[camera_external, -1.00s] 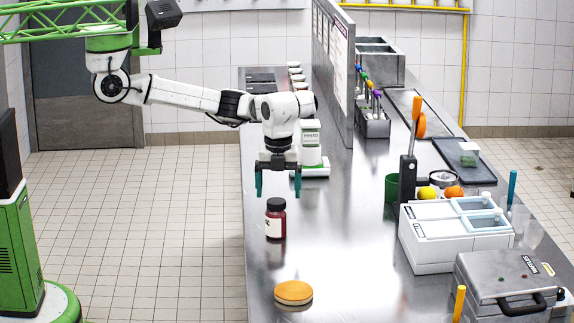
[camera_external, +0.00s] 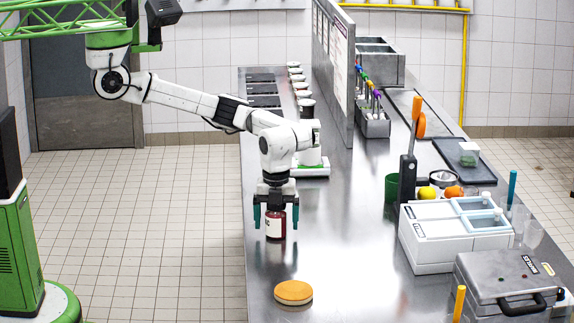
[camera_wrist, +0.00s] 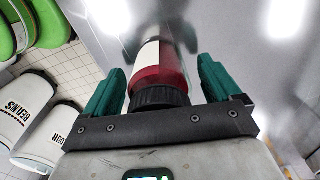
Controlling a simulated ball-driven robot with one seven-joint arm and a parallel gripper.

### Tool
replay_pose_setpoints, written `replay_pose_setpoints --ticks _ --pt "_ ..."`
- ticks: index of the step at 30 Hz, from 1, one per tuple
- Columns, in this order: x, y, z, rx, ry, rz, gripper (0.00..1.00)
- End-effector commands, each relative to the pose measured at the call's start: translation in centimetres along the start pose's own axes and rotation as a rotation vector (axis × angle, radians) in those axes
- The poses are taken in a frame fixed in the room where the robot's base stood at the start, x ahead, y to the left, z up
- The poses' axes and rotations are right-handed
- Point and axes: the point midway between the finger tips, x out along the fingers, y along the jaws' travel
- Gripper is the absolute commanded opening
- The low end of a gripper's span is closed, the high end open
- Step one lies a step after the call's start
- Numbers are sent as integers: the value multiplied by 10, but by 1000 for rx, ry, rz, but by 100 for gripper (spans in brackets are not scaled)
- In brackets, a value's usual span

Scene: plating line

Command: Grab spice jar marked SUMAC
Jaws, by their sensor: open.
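A spice jar (camera_external: 274,225) with a dark red body, a white label and a black lid stands upright on the steel counter. Only part of its label shows, and the full name cannot be read. My gripper (camera_external: 276,219) points straight down over it, with one teal finger on each side of the jar. The fingers are open and appear apart from the jar's sides. In the wrist view the jar (camera_wrist: 160,68) also stands between the open fingers (camera_wrist: 160,85), its black lid close to the palm.
A round orange-topped item (camera_external: 293,291) lies on the counter in front of the jar. A white scale-like device (camera_external: 311,170) stands behind my gripper. A white container box (camera_external: 430,245) and a grey press (camera_external: 505,280) stand at the right. The counter between is clear.

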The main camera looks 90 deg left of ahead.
Motion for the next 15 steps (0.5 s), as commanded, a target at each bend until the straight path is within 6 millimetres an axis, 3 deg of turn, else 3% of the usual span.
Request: replay_pose_setpoints --ticks 2,15 --pt "0 0 0 0 0 0 85" --pt "-1 0 0 0 0 0 43"
